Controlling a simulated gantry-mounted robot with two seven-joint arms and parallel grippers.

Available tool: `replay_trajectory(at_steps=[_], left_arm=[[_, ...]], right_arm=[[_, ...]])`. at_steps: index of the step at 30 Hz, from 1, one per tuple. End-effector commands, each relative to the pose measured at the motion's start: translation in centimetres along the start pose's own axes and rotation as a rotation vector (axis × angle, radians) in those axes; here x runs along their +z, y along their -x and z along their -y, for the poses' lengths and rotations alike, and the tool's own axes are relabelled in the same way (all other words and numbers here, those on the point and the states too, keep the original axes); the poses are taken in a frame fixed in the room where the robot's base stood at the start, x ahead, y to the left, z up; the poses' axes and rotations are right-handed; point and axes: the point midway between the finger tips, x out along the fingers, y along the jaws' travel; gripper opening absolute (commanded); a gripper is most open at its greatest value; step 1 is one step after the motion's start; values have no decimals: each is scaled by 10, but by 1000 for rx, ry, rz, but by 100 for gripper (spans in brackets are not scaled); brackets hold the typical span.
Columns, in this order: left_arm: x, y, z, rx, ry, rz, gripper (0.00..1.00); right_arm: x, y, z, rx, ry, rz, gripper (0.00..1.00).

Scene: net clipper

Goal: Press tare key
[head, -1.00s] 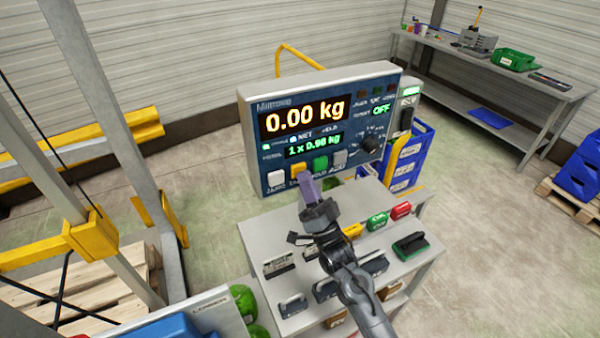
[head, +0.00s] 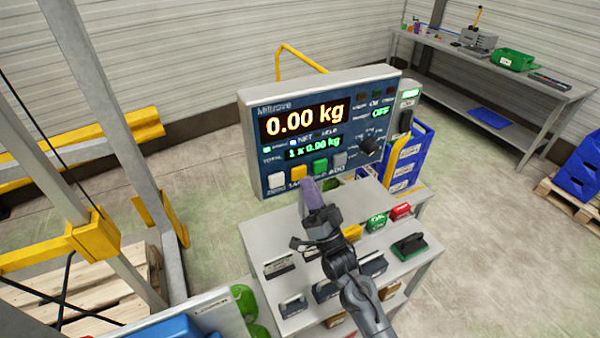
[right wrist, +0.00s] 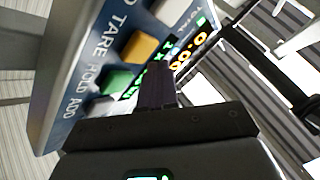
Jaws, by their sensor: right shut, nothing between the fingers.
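The scale panel (head: 322,128) stands upright on the grey cart, its large amber display (head: 305,118) reading 0.00 kg. Along its lower edge are a white key (head: 276,180), the yellow tare key (head: 299,173), a green key (head: 320,166) and a grey key (head: 340,159). My right gripper (head: 308,182) is shut and empty, its tip just below and right of the tare key in the picture. In the right wrist view the yellow key (right wrist: 139,48) shows beyond the shut fingers (right wrist: 157,84), apparently clear of them. My left gripper is out of view.
The cart top (head: 262,236) below the panel holds several coloured blocks, including a green-and-black one (head: 409,244). Blue bins (head: 408,160) stand behind it at right. A yellow-footed metal frame (head: 96,240) stands at left. Floor right of the cart is clear.

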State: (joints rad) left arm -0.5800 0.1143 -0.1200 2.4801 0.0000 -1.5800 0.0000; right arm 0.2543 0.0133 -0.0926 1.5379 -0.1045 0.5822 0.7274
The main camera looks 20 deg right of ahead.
Motion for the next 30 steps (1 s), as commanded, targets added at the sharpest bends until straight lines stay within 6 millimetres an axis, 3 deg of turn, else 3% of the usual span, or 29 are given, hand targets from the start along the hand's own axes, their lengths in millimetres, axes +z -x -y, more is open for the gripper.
replay_trajectory(at_steps=[9, 21, 30], left_arm=[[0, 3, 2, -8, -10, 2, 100], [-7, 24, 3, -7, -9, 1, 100], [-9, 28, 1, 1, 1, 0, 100]], right_arm=[[-2, 2, 2, 1, 0, 1, 0], [-21, 26, 21, 0, 0, 1, 0], [-26, 35, 25, -1, 0, 0, 0]])
